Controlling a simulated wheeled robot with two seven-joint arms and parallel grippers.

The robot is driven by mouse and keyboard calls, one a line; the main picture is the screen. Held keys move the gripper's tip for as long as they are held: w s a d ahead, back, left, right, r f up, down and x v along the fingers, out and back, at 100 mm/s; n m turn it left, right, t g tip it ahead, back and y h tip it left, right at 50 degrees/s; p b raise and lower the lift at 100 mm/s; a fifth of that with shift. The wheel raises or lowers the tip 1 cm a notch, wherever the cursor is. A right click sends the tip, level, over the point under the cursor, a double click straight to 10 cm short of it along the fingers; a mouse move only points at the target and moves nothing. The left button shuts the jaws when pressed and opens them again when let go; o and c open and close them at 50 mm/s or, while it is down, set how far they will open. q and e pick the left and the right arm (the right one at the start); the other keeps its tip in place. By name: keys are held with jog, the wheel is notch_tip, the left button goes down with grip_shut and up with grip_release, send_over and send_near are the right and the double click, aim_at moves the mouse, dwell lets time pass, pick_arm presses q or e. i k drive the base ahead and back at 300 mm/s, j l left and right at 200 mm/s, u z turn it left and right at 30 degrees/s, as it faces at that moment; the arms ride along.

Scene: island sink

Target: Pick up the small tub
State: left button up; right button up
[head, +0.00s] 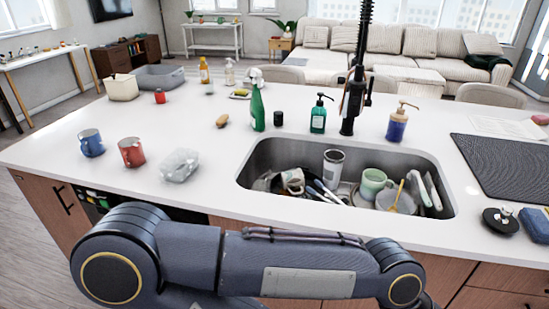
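A small clear plastic tub (180,165) lies on the white counter, left of the sink and right of the red mug. It is see-through and its contents cannot be made out. A grey open tub (160,77), clearly larger, stands at the far left of the counter. I cannot tell for certain which one the task names. One of my arms crosses the bottom of the head view in front of the counter, but its gripper is out of the picture. My other gripper is not in view either.
A blue mug (91,143) and a red mug (132,152) stand left of the clear tub. A green spray bottle (257,108) stands behind it. The sink (250,178) holds mugs and dishes. Counter (190,118) is bare behind the clear tub.

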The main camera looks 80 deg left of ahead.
aim_at(180, 164)
jog(key=u, duration=3.6)
jog(key=z, duration=1.35)
jog(key=i+j+u, duration=0.25)
jog(key=i+j, duration=0.75)
